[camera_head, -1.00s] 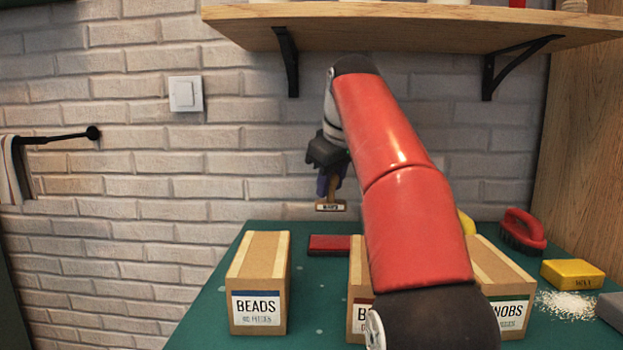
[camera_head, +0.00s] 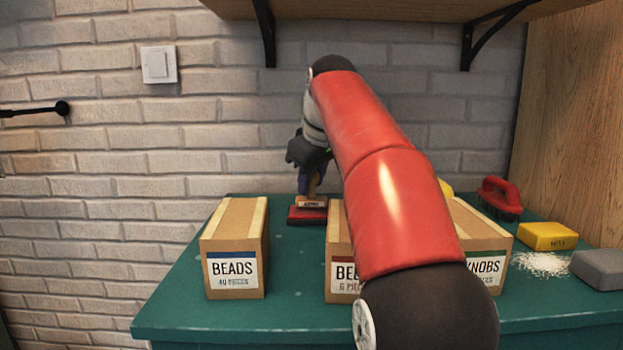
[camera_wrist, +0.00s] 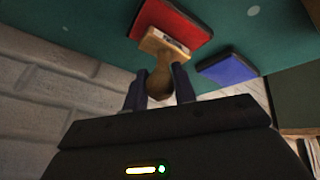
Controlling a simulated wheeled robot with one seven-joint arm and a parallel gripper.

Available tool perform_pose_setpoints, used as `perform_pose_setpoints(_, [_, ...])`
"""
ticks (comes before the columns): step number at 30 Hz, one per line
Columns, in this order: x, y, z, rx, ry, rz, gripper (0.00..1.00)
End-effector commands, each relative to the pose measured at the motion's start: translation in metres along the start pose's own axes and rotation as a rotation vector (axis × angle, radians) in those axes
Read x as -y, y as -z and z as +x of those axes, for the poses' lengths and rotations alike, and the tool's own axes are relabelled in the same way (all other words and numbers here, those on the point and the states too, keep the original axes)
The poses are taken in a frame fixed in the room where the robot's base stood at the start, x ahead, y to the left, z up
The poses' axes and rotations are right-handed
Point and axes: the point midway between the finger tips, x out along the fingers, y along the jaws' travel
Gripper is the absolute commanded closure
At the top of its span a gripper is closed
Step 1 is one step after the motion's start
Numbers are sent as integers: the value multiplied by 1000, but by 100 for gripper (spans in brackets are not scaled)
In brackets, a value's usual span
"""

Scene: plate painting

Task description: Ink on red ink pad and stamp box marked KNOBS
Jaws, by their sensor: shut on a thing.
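My gripper (camera_head: 311,183) is shut on the handle of a wooden stamp (camera_head: 311,203). The stamp is upright at the red ink pad (camera_head: 294,220), its block over the pad. I cannot tell whether its face touches the pad. In the wrist view, the stamp (camera_wrist: 153,45) overlaps the near part of the red pad (camera_wrist: 185,18), between my gripper's fingers (camera_wrist: 159,85). The cardboard box marked KNOBS (camera_head: 480,232) stands at the right of the row, its left part hidden behind my arm.
The BEADS box (camera_head: 235,245) stands left. A middle box (camera_head: 338,250), label partly hidden, stands beside my arm. A blue pad (camera_wrist: 227,69) lies near the red one. A red-handled brush (camera_head: 500,195), a yellow block (camera_head: 547,236) and a grey block (camera_head: 598,268) are at right. A shelf (camera_head: 370,8) overhangs.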

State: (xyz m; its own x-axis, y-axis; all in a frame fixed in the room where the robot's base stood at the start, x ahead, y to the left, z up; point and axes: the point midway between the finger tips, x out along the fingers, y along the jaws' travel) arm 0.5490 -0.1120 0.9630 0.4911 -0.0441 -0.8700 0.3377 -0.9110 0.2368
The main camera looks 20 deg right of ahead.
Motion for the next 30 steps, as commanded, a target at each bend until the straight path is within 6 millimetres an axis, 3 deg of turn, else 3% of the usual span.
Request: perform_pose_setpoints(30, [2, -3, 6, 0, 0, 0, 88])
